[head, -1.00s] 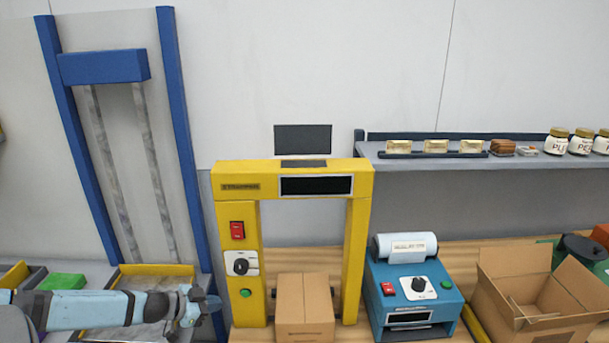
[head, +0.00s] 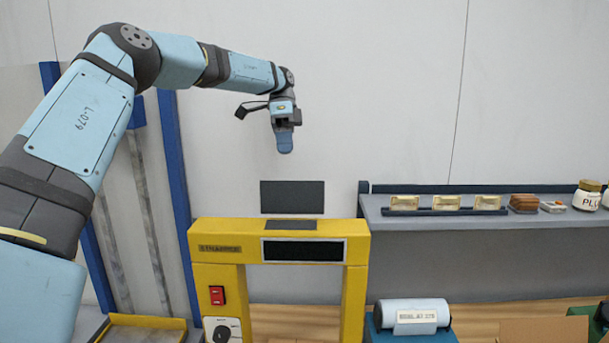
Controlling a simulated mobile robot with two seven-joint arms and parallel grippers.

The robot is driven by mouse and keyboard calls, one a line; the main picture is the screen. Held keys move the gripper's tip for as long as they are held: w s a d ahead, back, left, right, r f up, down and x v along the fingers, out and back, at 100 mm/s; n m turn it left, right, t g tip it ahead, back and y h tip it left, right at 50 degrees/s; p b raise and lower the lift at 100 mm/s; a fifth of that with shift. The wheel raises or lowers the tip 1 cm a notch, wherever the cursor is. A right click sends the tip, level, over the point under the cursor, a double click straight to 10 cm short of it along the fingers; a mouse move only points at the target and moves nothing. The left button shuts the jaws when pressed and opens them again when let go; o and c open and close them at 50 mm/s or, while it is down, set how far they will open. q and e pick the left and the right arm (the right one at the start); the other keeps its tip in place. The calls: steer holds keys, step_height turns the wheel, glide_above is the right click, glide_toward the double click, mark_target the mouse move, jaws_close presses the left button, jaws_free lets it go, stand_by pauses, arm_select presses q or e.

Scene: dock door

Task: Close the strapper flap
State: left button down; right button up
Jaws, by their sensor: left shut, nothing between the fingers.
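The yellow strapper (head: 216,255) stands upright in the head view, a yellow arch with a dark window (head: 303,250) in its top beam. Its dark flap (head: 292,197) stands raised above the top beam, behind a dark opening (head: 291,225) in the top. My left gripper (head: 285,147) hangs in the air above the flap, fingers pointing down, shut and empty. It is apart from the flap. My right gripper is not in view.
A grey shelf (head: 480,228) with packets and jars stands to the right. A blue machine with a white roll (head: 412,315) sits below it. Blue posts (head: 178,200) rise at the left.

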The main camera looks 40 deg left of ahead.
mark_target(293, 196)
arm_select(q)
steer(key=s+d+f+p, duration=0.4)
steer(key=s+d+f, duration=0.1)
steer(key=d, duration=0.2)
steer(key=shift+s+d+f+g+y, duration=0.15)
steer(key=shift+s+d+g+y, duration=0.15)
steer(key=shift+g, duration=0.1)
stand_by(0.3)
steer(key=shift+s+a, duration=0.1)
